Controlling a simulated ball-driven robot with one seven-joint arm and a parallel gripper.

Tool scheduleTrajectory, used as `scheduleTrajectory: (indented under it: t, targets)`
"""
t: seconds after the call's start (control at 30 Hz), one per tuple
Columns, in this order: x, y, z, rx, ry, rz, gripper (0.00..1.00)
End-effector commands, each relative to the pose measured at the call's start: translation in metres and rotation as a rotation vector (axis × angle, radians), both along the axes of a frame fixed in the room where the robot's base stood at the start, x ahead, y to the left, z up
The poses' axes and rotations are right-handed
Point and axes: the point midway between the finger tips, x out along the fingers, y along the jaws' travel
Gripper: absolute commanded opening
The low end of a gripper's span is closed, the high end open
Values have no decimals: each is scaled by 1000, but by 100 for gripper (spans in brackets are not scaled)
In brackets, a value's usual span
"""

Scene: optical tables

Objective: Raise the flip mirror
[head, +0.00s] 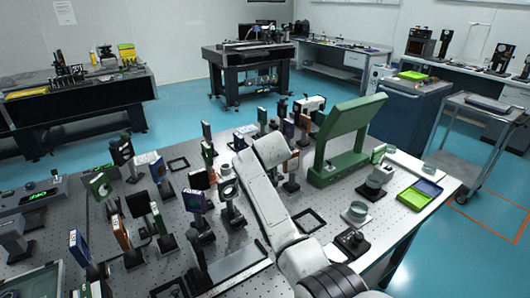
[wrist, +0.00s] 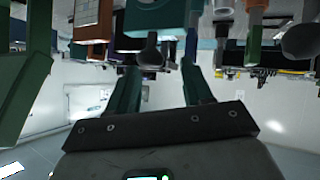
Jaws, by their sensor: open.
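The optical table (head: 330,215) carries several post-mounted optics, and I cannot tell which one is the flip mirror. Upright mounts include a blue one (head: 194,201), an orange-edged one (head: 121,233) and a dark square plate (head: 138,203). My gripper shows in the wrist view (wrist: 160,66), its two dark green fingers apart with nothing visible held between them. Beyond the fingertips stand a teal block (wrist: 155,17) with a round grey knob below it and an orange-brown mount (wrist: 93,20). In the head view my white arm reaches over the table and the gripper cannot be made out.
A large green frame (head: 345,140) stands on the table right of my arm. A green-and-blue tray (head: 419,194) lies near the right edge. Glass-topped cylinders (head: 356,213) stand near the front right. Open blue floor separates this table from the other benches.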

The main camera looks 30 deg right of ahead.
Motion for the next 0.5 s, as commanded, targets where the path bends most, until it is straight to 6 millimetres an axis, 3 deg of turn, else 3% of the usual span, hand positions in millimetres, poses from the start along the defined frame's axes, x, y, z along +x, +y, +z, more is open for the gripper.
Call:
scheduleTrajectory:
  t: [0.27,0.5]
  targets:
    - [-1,0,0,0,1,0,50]
    - [-16,8,11,0,-1,0,50]
